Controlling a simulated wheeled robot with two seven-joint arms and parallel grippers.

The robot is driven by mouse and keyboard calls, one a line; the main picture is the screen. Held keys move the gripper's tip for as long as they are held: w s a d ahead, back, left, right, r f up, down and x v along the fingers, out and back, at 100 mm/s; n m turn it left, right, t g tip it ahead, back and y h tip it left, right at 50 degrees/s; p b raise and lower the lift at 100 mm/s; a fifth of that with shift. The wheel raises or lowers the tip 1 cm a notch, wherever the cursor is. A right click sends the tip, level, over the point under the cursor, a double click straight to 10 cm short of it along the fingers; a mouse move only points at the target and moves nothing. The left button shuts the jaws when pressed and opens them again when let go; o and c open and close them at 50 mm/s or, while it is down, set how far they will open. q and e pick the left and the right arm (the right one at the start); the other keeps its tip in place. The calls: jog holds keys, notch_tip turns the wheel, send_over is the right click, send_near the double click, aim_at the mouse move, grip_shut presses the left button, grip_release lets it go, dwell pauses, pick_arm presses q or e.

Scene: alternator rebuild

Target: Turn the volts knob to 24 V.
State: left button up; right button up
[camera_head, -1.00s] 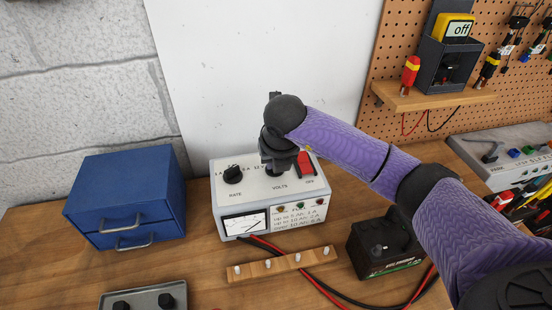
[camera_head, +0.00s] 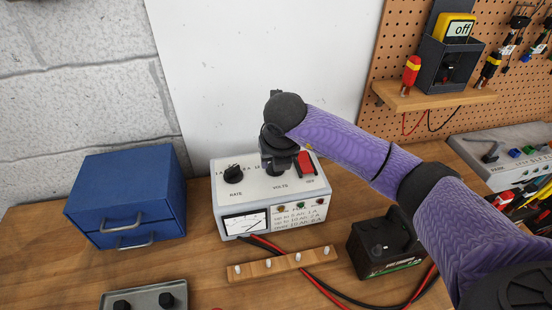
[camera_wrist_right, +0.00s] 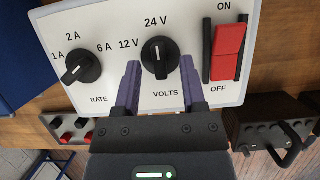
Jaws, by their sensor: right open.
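The volts knob (camera_wrist_right: 157,62) is a round black knob on the pale charger (camera_wrist_right: 205,98). In the right wrist view its white mark points up toward the 24 V label, with 12 V at its upper left. My right gripper (camera_wrist_right: 160,72) is open, with one purple finger on each side of the knob. I cannot tell whether either finger touches it. In the head view my right gripper (camera_head: 277,160) reaches down over the charger top (camera_head: 252,188) and hides most of the volts knob. My left gripper is not in view.
The rate knob (camera_wrist_right: 82,67) is left of the volts knob, and the red switch (camera_wrist_right: 228,52) stands close on its right. A blue drawer box (camera_head: 125,195) is left of the charger. A wooden strip (camera_head: 282,264), cables and a black battery (camera_head: 385,245) lie in front.

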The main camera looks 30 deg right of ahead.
jog(key=d+p+v, duration=0.1)
jog(key=v, duration=0.8)
jog(key=shift+a+r, duration=0.15)
jog(key=shift+a, duration=0.35)
jog(key=shift+s, duration=0.2)
